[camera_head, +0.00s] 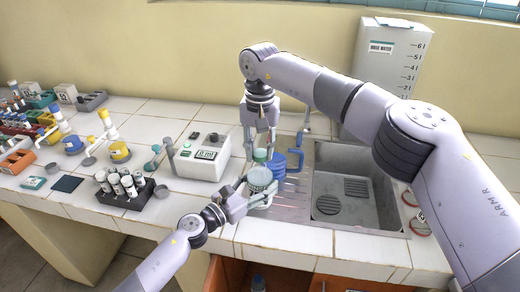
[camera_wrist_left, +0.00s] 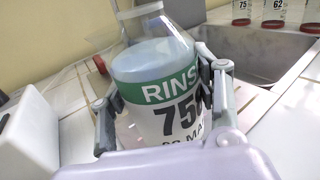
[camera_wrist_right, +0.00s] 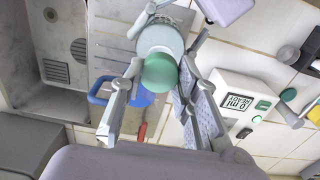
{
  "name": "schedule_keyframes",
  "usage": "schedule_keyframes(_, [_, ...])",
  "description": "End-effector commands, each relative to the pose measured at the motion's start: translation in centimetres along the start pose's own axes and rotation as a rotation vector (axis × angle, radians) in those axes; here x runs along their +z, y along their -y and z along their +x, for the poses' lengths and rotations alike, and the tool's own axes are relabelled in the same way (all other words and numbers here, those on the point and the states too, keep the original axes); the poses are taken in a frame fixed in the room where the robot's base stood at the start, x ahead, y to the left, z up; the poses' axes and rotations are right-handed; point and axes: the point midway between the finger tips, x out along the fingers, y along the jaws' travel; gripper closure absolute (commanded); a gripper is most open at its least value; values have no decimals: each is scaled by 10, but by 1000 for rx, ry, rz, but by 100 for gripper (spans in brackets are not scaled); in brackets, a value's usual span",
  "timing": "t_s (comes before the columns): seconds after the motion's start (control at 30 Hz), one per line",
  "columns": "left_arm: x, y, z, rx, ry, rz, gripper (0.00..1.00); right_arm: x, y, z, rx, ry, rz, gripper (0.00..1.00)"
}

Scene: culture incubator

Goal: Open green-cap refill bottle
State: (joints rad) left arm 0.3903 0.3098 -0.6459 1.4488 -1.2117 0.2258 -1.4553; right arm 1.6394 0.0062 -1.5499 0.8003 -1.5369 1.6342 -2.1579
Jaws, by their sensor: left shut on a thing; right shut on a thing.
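The refill bottle (camera_wrist_left: 155,60) is clear with bluish contents and a green-and-white label reading "RINS…". My left gripper (camera_wrist_left: 165,105) is shut around its body, one finger on each side. In the head view the bottle (camera_head: 260,182) stands upright left of the sink, with my left gripper (camera_head: 245,190) at its side. The green cap (camera_wrist_right: 160,72) is between the fingers of my right gripper (camera_wrist_right: 155,95), which points down from above the bottle. The head view shows the cap (camera_head: 260,155) just above the bottle's shoulder. I cannot tell whether cap and neck still touch.
A metal sink (camera_head: 345,215) lies to the right, and a white display device (camera_head: 203,155) to the left. A blue-handled object (camera_head: 292,162) stands close behind the bottle. A dark vial rack (camera_head: 125,192) is further left. A large waste container (camera_head: 388,60) stands behind the sink.

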Motion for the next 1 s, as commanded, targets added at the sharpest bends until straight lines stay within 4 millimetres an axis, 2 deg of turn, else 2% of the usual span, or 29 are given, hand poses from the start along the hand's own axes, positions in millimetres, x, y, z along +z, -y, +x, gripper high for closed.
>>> schedule_keyframes(0.17, [-1, 0, 0, -1, -1, -1, 100, 0, 0, -11, -1, -1, 1, 100])
schedule_keyframes(0.4, [-1, 0, 0, -1, -1, -1, 100, 0, 0, -39, 0, -2, -1, 100])
schedule_keyframes(0.6, [-1, 0, 0, -1, -1, -1, 100, 0, 0, -40, 0, 0, -1, 100])
schedule_keyframes(0.63, [-1, 0, 0, -1, -1, -1, 41, 0, 0, -40, 0, 0, -1, 100])
schedule_keyframes(1.0, [0, 0, 0, 0, 0, 0, 19, 0, 0, -40, 0, 0, 0, 100])
